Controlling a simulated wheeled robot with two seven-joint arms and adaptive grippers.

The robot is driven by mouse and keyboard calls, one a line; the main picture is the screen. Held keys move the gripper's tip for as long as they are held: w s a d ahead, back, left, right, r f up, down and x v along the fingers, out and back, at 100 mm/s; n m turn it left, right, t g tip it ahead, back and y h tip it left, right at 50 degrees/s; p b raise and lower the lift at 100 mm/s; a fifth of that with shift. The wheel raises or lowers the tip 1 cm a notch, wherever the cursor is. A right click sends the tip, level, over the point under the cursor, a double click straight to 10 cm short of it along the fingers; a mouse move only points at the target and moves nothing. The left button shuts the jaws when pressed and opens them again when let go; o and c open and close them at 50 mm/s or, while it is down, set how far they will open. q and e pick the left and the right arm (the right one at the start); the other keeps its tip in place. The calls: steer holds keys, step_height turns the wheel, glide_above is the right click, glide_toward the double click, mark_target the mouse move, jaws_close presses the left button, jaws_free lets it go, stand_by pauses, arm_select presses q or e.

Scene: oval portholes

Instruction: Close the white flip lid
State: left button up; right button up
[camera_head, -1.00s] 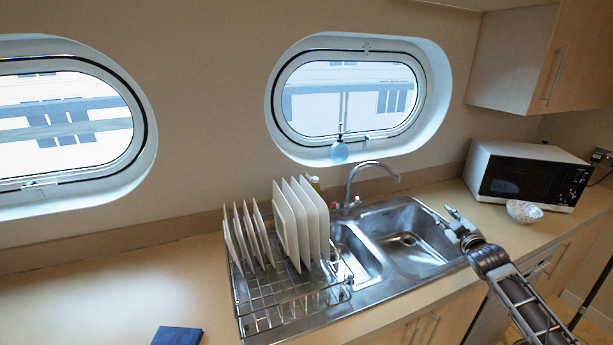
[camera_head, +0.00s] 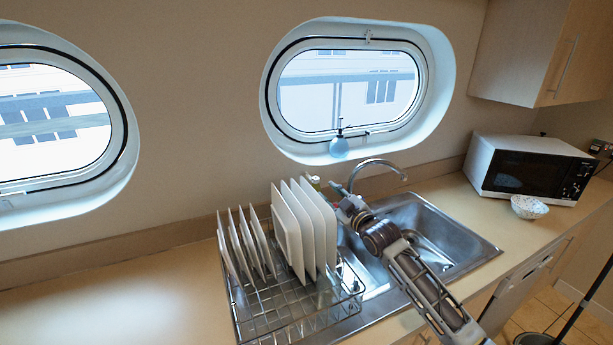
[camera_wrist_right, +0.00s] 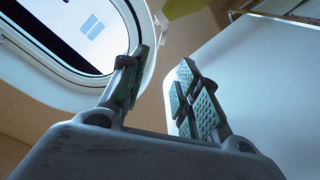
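A small yellow-green bottle (camera_head: 314,182) stands behind the upright plates near the tap, mostly hidden. A yellow-green patch (camera_wrist_right: 182,8) at the top edge of the right wrist view looks like the same bottle. My right gripper (camera_head: 345,193) is over the small sink basin, just right of the plates and near the bottle. In the right wrist view its two fingers (camera_wrist_right: 160,88) are apart with nothing between them. My left gripper is not in view.
White plates (camera_head: 291,235) stand in a wire rack (camera_head: 262,325) beside my right gripper; one white surface fills the right of the wrist view. The tap (camera_head: 376,163) rises behind the sink (camera_head: 465,243). A blue dispenser (camera_head: 339,147) sits in the porthole. The left counter is clear.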

steer(key=shift+a+r, duration=0.1)
steer(key=shift+a, duration=0.2)
steer(key=shift+s, duration=0.1)
steer(key=p+x, duration=0.1)
steer(key=x, duration=1.2)
steer(key=shift+w+a+p, duration=0.25)
steer(key=shift+w+p, duration=0.05)
steer(key=shift+w, duration=0.05)
stand_by(0.7)
steer(key=shift+c, duration=0.2)
